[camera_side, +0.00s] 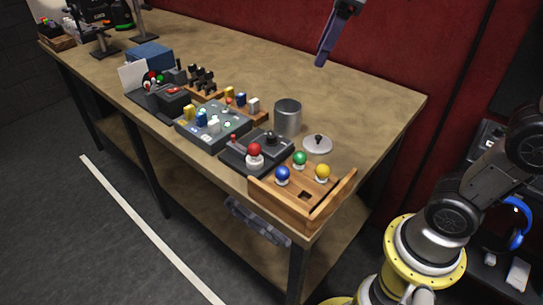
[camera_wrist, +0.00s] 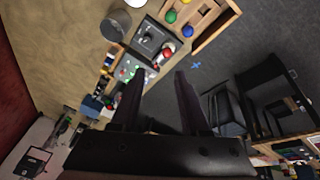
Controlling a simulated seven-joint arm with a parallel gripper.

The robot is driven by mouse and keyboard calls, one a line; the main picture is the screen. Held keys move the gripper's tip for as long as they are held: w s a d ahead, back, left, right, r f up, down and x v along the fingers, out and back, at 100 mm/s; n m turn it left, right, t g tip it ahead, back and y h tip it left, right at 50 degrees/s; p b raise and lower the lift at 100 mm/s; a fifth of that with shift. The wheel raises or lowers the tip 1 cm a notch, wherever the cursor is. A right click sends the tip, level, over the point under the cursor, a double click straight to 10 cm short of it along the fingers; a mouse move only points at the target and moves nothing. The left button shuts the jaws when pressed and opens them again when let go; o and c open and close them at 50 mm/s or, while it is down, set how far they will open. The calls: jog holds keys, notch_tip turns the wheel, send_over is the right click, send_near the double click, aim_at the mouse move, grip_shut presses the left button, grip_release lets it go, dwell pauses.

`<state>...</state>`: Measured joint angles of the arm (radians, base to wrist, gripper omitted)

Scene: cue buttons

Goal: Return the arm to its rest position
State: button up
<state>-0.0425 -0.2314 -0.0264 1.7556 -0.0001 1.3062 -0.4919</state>
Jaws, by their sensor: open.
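My gripper (camera_side: 326,50) is high above the back of the workbench at the top of the side view, touching nothing. In the wrist view my gripper (camera_wrist: 158,85) shows two dark fingers standing apart with nothing between them. A wooden box (camera_side: 275,191) at the near right end of the bench carries a blue button (camera_side: 282,174), a green button (camera_side: 300,158) and a yellow button (camera_side: 322,171). These buttons also show at the top of the wrist view, with the blue one (camera_wrist: 171,16) nearest the centre. My arm rises at the right of the side view.
A grey board (camera_side: 214,134) with coloured pieces and a blue box (camera_side: 149,56) lie farther left. The bench's back right (camera_side: 375,100) is clear.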

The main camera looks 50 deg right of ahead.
jog(key=s+d+f+m+t, duration=0.1)
jog(key=s+f+m, duration=0.5)
jog(key=s+f, duration=0.7)
jog(key=shift+s+d+f+t, duration=0.15)
jog(key=shift+s+f+t, duration=0.15)
jog(key=shift+t, duration=0.1)
